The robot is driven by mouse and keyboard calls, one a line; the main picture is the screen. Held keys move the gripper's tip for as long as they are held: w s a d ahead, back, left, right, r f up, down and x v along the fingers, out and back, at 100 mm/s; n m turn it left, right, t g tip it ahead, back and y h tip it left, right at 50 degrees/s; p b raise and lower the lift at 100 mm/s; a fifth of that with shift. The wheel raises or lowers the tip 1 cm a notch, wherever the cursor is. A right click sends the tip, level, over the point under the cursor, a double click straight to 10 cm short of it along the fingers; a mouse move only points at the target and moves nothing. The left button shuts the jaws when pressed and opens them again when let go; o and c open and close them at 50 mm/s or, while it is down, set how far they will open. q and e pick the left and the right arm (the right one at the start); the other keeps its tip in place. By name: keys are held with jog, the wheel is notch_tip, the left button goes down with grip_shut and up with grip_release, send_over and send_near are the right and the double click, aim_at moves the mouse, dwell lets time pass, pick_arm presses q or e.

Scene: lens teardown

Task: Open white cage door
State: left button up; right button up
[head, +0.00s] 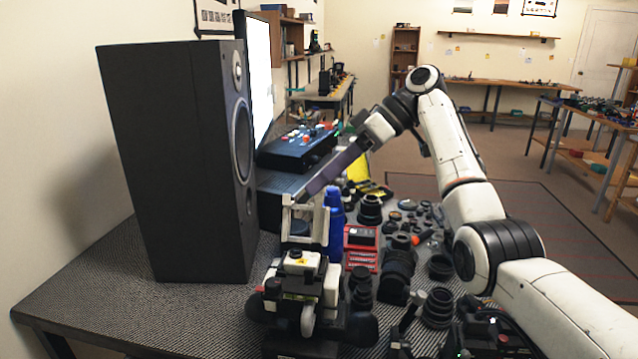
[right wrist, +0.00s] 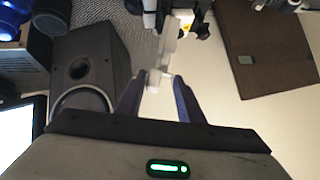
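The white cage (head: 303,221) is a light open frame standing just behind a black-and-white device with a yellow label (head: 300,261), left of the blue bottles. In the right wrist view a narrow white bar, apparently the cage door (right wrist: 168,45), runs down toward my fingertips. My right gripper (head: 316,188) reaches in from the upper right with its purple fingers at the top of the cage. In the right wrist view its fingers (right wrist: 159,77) are spread, with white parts between the tips; contact cannot be told. The door's hinge is unclear. My left gripper is not in view.
A tall black speaker (head: 175,160) stands left of the cage. Blue bottles (head: 335,225), a red case (head: 360,247) and several black lenses (head: 397,272) crowd the right side. A black control box (head: 296,148) lies behind. The table's front left (head: 150,310) is clear.

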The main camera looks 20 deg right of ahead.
jog(key=p+v, duration=0.1)
jog(key=v, duration=0.8)
